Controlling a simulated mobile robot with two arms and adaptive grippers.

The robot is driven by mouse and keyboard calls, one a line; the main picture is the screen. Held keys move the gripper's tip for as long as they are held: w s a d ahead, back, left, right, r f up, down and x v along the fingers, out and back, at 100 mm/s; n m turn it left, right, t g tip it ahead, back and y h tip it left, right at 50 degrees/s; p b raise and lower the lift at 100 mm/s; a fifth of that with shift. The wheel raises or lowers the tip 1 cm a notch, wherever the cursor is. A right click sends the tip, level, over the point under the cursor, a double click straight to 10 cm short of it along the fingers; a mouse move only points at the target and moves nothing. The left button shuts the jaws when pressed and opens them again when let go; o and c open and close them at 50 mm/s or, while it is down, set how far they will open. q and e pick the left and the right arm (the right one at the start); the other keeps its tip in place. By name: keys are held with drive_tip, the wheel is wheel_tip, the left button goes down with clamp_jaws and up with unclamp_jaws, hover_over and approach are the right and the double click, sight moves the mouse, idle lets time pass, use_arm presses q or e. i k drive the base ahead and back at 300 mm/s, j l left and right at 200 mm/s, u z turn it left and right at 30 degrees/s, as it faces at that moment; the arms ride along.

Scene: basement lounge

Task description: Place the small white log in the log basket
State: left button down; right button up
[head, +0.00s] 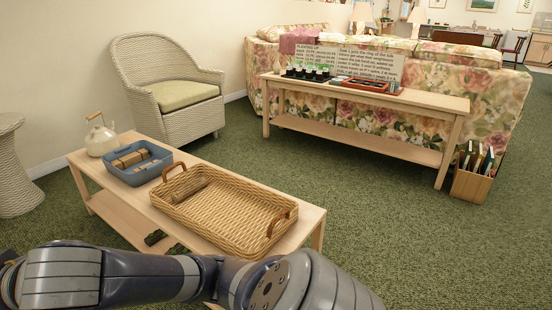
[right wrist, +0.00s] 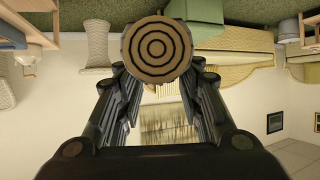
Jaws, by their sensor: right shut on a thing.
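The log basket (head: 237,212) is a shallow woven tray with two brown handles on the low wooden table in the head view. A brown log (head: 189,190) lies in its far left part. In the right wrist view my right gripper (right wrist: 158,72) is shut on a short round log (right wrist: 157,48). Its tan end face with dark rings points at the camera; its bark is mostly hidden, so I cannot tell its colour. Neither gripper shows in the head view; only one of my arms crosses the bottom.
A blue bin (head: 151,172) with wooden pieces and a cream kettle (head: 101,138) stand left of the basket. A wicker chair (head: 168,85), a long bench (head: 420,100) and a floral sofa (head: 480,85) stand behind. The green carpet (head: 400,240) on the right is clear.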

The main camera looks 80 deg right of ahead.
sight(233, 215)
drive_tip(key=i+z, duration=0.15)
drive_tip(key=z, duration=0.25)
drive_tip(key=i+z, duration=0.1)
drive_tip(key=z, duration=0.3)
drive_tip(key=i+j+z, duration=0.1)
drive_tip(key=z, duration=0.35)
drive_tip(key=i+j+z, duration=0.15)
drive_tip(key=z, duration=0.25)
drive_tip(key=i+j+z, duration=0.15)
drive_tip(key=j, duration=0.2)
drive_tip(key=i+j+z, duration=0.1)
drive_tip(key=i+j, duration=0.15)
drive_tip(key=i+j+z, duration=0.15)
drive_tip(key=j, duration=0.3)
